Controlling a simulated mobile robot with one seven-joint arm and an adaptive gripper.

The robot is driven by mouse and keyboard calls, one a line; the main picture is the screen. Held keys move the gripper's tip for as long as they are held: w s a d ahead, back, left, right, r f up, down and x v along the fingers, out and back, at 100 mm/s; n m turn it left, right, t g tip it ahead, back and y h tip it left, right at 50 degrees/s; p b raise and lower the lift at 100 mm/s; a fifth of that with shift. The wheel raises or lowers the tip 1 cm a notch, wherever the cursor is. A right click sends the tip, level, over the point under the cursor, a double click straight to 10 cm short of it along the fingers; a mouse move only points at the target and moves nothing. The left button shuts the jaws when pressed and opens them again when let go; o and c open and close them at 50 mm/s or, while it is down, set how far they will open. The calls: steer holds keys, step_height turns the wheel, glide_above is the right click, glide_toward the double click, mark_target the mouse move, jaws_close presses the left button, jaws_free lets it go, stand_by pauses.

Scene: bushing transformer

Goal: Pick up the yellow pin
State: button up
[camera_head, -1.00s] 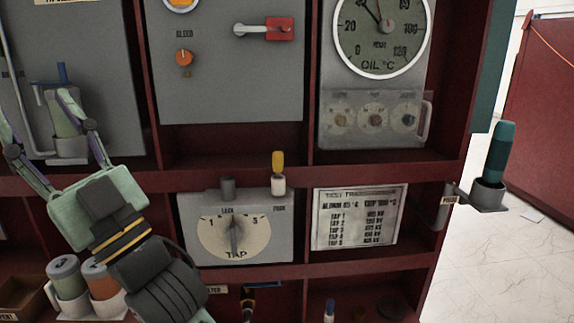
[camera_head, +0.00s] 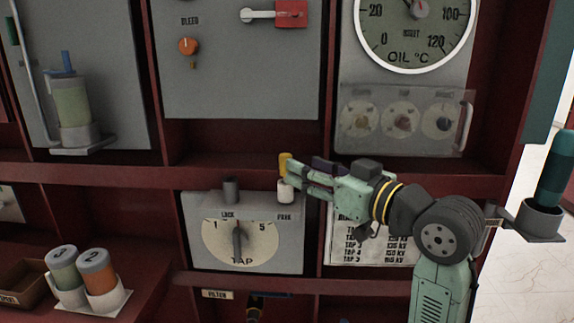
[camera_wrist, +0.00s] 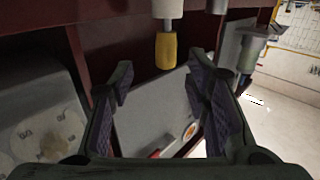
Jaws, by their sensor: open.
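The yellow pin (camera_head: 285,163) stands upright in a white holder (camera_head: 285,190) on top of the grey tap box, at its right end above the "PARK" label. My gripper (camera_head: 292,176) reaches in from the right, with its fingertips close beside the pin and holder. In the wrist view the pin (camera_wrist: 166,50) hangs from the top of the picture, centred ahead of the open fingers (camera_wrist: 155,85). The fingers are apart with nothing between them. Whether a fingertip touches the pin cannot be told.
A red shelf edge (camera_head: 225,174) runs behind. The clear-covered dial panel (camera_head: 400,125) is above my wrist. A teal-handled tool (camera_head: 556,170) stands in a bracket at right.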

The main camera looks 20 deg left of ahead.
mark_target(285, 154)
steer(key=x, duration=0.2)
steer(key=p+x, duration=0.1)
steer(key=x, duration=0.1)
steer(key=r+p+x, duration=0.1)
steer(key=shift+s+a, duration=0.15)
steer(key=shift+a, duration=0.6)
steer(key=shift+c, duration=0.3)
jaws_close()
